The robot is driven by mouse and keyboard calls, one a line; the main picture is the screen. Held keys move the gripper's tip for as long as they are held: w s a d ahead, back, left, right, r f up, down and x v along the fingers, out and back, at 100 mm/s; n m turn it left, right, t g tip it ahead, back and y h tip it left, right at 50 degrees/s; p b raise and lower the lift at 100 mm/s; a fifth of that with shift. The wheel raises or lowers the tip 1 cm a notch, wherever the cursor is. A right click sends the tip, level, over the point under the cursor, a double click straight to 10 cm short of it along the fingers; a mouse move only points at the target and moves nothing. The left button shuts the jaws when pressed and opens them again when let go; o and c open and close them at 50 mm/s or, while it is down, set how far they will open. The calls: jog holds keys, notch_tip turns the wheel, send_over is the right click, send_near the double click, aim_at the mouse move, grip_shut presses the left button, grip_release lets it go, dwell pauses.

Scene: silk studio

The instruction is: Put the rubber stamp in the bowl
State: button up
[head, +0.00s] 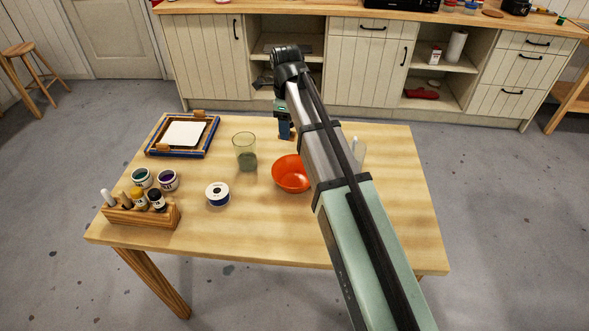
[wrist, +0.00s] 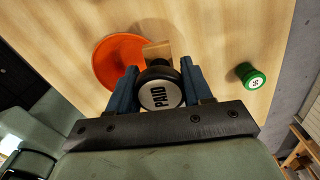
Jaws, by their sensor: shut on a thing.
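The rubber stamp (wrist: 160,96), with a round black knob marked PAID and a wooden base, is between the fingers of my gripper (wrist: 159,74) in the wrist view. The fingers are shut on the knob. In the head view my gripper (head: 285,129) is over the far part of the table, beyond the bowl; the stamp cannot be made out there. The orange bowl (head: 291,174) stands on the table, partly hidden by my arm. It also shows in the wrist view (wrist: 112,58), beside the stamp base. I cannot tell how high the stamp is.
A glass (head: 245,152) stands left of the bowl. A green-capped item (wrist: 251,77) shows in the wrist view.

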jog(key=n, duration=0.1)
send_over(295, 183)
jog(key=f, duration=0.2)
jog(key=shift+n, duration=0.5)
jog(key=shift+f, duration=4.7)
jog(key=shift+f, duration=0.15)
jog(key=o, duration=1)
jog(key=shift+o, duration=0.2)
notch_tip(295, 183, up, 12)
jog(key=shift+r, duration=0.2)
